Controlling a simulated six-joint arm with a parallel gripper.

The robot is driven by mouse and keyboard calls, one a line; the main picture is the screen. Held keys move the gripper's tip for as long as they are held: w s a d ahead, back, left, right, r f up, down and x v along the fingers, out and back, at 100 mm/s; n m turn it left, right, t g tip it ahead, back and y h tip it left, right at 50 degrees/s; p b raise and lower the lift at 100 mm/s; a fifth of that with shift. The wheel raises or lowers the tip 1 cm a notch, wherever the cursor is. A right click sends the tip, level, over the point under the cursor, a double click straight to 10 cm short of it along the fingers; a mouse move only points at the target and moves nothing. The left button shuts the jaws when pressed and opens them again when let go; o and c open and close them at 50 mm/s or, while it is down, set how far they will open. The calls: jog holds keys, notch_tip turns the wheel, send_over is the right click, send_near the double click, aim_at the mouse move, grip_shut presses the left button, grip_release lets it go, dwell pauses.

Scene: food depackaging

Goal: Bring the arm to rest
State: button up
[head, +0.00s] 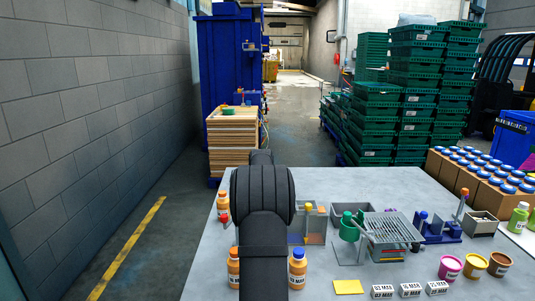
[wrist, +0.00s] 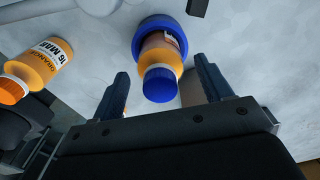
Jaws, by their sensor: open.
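My gripper (wrist: 160,66) is open, with its two dark fingers apart in the wrist view; the head view does not show it, and my dark arm fills the middle there. An orange bottle with a blue cap (wrist: 160,85) appears between the fingers in the wrist view, with a blue round piece (wrist: 158,22) around its far end. I see no finger touching it, but I cannot tell its depth. An orange bottle with an orange cap (wrist: 50,60) is left of the fingers.
On the grey table (head: 215,270) are bottles with an orange cap (head: 233,270) and a blue cap (head: 297,270) beside my arm. Green crates (head: 415,90) are behind.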

notch_tip(320, 180, up, 2)
jog(key=shift+r, duration=0.1)
jog(key=s+d+r, duration=0.6)
jog(key=d+r, duration=0.1)
jog(key=d, duration=0.3)
jog(key=s+a+f, duration=0.2)
jog(key=s+a, duration=0.5)
jog(key=s, duration=0.5)
jog(key=shift+n, duration=0.4)
jog(key=f, duration=1)
jog(key=shift+s+a+f, duration=0.1)
jog(key=shift+a+f, duration=0.15)
